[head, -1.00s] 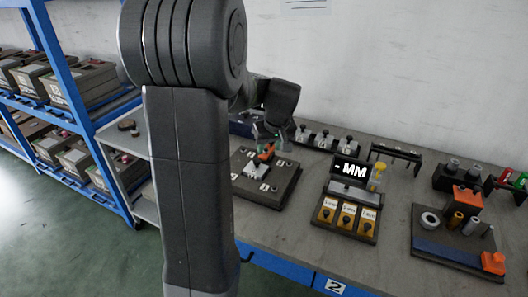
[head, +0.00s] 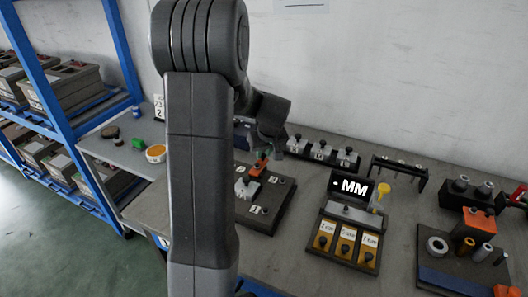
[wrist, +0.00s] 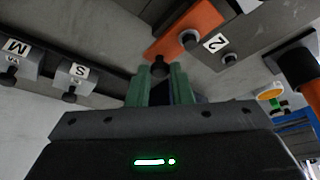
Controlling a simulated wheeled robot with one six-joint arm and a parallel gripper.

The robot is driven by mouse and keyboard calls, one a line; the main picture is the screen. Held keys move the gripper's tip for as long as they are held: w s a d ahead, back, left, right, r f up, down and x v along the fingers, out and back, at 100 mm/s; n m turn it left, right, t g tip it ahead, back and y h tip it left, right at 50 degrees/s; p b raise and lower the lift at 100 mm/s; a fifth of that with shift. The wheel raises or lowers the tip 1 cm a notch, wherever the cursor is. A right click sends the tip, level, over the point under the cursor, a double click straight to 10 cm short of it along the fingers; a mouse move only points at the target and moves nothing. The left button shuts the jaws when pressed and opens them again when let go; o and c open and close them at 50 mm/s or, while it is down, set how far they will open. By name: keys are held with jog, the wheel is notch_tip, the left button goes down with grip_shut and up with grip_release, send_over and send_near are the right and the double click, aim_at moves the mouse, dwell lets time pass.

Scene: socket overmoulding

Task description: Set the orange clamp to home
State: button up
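The orange clamp (head: 258,167) is a bar on a dark fixture plate (head: 277,216), beside a pale block (head: 247,188). In the wrist view the clamp (wrist: 187,30) is a slanted orange bar with a black knob at its lower end. My gripper (wrist: 160,72) has its two green fingers close together, one on each side of that knob, and appears shut on it. In the head view my gripper (head: 264,156) is low over the plate at the clamp; my arm hides the plate's left part.
A row of lettered blocks (head: 319,151) stands behind the plate. To the right are a display (head: 351,187) reading MM, a panel of yellow-labelled knobs (head: 345,243) and a tray (head: 440,275) with rings and cylinders. Blue shelving (head: 70,135) stands at the left.

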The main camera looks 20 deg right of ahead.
aim_at(260, 168)
grip_shut()
jog(key=shift+s+a+f+b, duration=0.1)
jog(key=shift+s+a+b, duration=0.55)
jog(key=shift+s+a, duration=0.4)
jog(key=shift+a, duration=0.1)
jog(key=o, duration=0.8)
grip_release()
jog(key=shift+a, duration=0.1)
jog(key=shift+c, duration=0.2)
jog(key=shift+r, duration=0.35)
jog(key=v, duration=1.3)
